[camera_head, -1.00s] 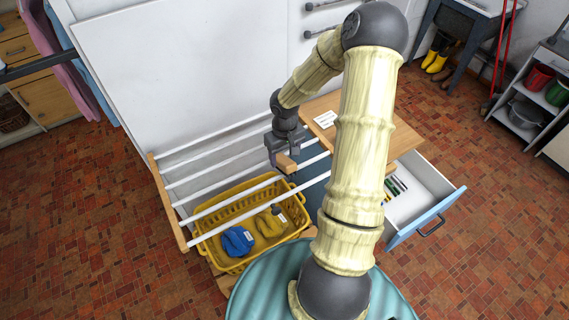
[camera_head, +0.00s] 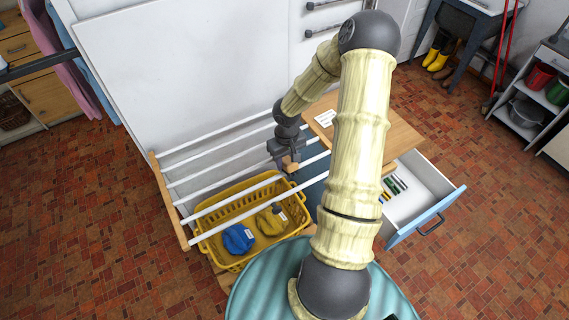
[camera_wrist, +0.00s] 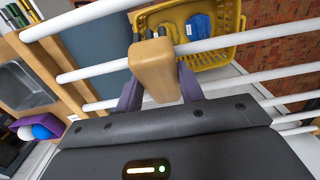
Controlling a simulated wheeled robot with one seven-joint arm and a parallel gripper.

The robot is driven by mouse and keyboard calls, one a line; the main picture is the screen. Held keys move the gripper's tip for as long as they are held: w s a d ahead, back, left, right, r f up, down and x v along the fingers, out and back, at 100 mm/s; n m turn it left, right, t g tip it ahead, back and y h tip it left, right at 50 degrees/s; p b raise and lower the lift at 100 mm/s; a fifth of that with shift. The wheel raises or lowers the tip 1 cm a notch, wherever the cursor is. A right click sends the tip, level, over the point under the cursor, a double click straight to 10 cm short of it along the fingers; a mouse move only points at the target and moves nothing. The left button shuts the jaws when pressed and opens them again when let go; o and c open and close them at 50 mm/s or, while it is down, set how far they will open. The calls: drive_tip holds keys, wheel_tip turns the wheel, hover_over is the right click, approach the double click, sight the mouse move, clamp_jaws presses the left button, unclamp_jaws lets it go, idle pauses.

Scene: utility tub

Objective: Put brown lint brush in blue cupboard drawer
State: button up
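My gripper (camera_head: 288,158) is shut on the brown lint brush (camera_wrist: 156,70), a light-brown wooden block between the two purple fingers in the wrist view. In the head view the brush (camera_head: 291,167) hangs below the fingers, just above the drying rack bars and beside the cupboard. The blue cupboard has a wooden top (camera_head: 398,133), partly hidden by my arm. Its blue-fronted drawer (camera_head: 428,216) stands open to the right, with a white inside and several pens or markers (camera_head: 394,188) in it.
White rack bars (camera_head: 222,205) run close under and around my gripper. Below them is a yellow basket (camera_head: 232,263) holding a blue item (camera_head: 238,239) and a yellow item (camera_head: 268,224). The front part of the drawer looks clear.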

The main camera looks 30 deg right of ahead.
sight(286, 160)
drive_tip(key=c, duration=0.3)
drive_tip(key=shift+a+r, duration=0.1)
wheel_tip(286, 160, up, 10)
drive_tip(key=shift+f+b, duration=0.1)
drive_tip(key=shift+b, duration=0.5)
idle(0.5)
